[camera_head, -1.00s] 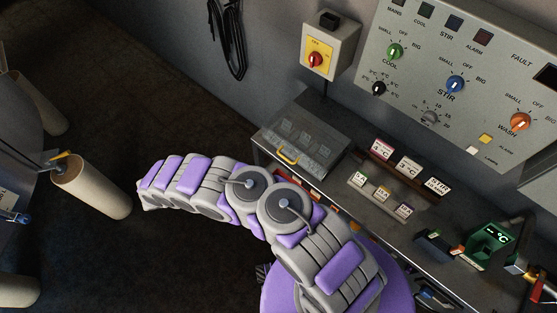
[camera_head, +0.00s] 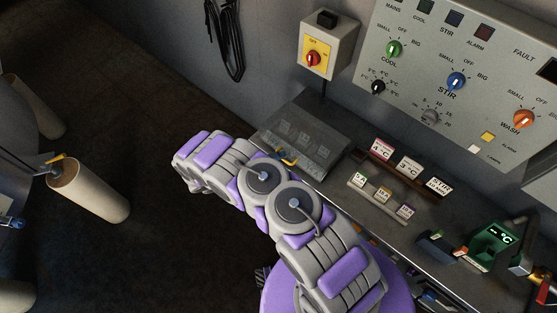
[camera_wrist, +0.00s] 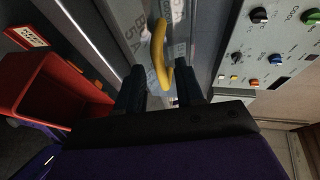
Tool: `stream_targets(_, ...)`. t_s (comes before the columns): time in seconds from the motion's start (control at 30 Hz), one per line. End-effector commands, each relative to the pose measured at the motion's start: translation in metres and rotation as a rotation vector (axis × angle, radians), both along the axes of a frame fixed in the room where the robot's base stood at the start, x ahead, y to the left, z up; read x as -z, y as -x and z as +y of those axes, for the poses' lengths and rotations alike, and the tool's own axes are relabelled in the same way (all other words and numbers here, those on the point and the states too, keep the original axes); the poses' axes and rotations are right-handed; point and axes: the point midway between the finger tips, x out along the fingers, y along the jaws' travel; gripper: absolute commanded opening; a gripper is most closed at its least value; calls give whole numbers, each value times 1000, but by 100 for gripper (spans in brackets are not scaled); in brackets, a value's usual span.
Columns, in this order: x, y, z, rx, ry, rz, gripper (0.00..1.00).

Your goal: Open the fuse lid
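The fuse lid (camera_head: 312,128) is a clear cover over pale blocks on the bench's left end, and it lies shut. Its yellow handle (camera_head: 288,161) is at the front edge, partly behind my arm. In the wrist view the yellow handle (camera_wrist: 158,48) reaches down into the space between my fingers. My gripper (camera_wrist: 161,75) is open, with a dark finger on each side of the handle. I cannot tell whether either finger touches it. My gripper is hidden behind my arm in the head view.
A control panel (camera_head: 480,65) with knobs and a yellow box with a red switch (camera_head: 313,58) are on the wall. A red bin (camera_wrist: 50,88) is left in the wrist view.

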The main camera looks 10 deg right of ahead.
Motion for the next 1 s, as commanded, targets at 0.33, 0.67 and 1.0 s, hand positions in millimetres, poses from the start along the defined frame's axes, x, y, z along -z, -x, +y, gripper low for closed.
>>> stream_targets(0.33,1,-1,-7,0,1,1,37)
stream_targets(0.67,2,-1,-7,0,1,1,12)
stream_targets(1.0,2,-1,-7,0,0,2,0)
